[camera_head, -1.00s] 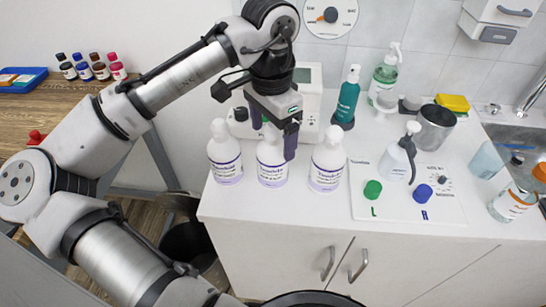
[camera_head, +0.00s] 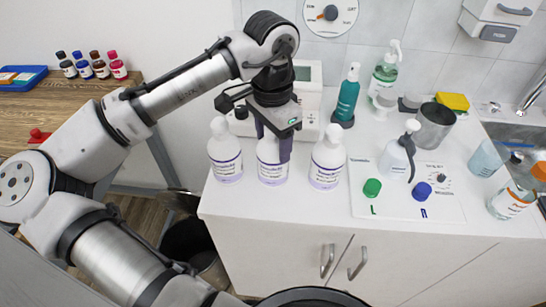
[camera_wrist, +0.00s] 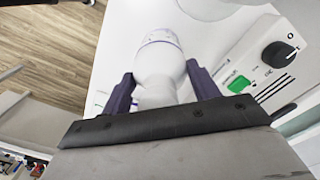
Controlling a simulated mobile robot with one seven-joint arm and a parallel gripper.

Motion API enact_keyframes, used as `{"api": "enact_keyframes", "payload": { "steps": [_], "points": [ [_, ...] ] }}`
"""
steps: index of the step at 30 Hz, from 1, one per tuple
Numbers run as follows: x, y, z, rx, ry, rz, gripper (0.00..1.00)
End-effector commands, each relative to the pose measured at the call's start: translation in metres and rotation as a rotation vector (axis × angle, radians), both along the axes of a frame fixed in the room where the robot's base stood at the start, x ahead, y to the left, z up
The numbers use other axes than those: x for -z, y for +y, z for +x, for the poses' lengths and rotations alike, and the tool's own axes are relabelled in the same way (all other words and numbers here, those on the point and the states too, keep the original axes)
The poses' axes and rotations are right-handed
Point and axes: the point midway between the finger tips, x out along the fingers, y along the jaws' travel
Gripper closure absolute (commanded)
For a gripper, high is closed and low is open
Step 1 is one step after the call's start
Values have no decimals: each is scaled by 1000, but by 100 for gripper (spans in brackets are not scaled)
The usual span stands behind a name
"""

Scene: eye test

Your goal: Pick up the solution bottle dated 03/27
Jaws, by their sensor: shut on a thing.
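Three white bottles with purple-edged labels stand in a row on the white counter: a left bottle (camera_head: 225,155), a middle bottle (camera_head: 272,172) and a right bottle (camera_head: 326,163). The dates on their labels are too small to read. My gripper (camera_head: 272,146) comes down from above and is shut on the middle bottle at its upper part. The bottle's top is hidden by the gripper in the head view. In the wrist view the middle bottle (camera_wrist: 160,62) is between the two purple fingers. It stands upright, and I see no gap under it.
A white device (camera_head: 308,95) stands close behind the bottles. To the right is a white board (camera_head: 440,208) with a pump bottle (camera_head: 398,158), a green cap (camera_head: 372,188) and a blue cap (camera_head: 422,192). The counter's front edge is near the bottles.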

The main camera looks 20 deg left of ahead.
Motion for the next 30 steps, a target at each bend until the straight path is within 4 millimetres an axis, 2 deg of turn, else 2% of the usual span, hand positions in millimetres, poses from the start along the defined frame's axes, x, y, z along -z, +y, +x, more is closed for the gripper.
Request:
{"api": "enact_keyframes", "payload": {
  "steps": [11,24,30],
  "points": [
    [-7,0,1,-1,-3,1,93],
    [-86,0,1,0,-3,1,93],
    [-100,0,0,0,-2,1,93]
  ]
}}
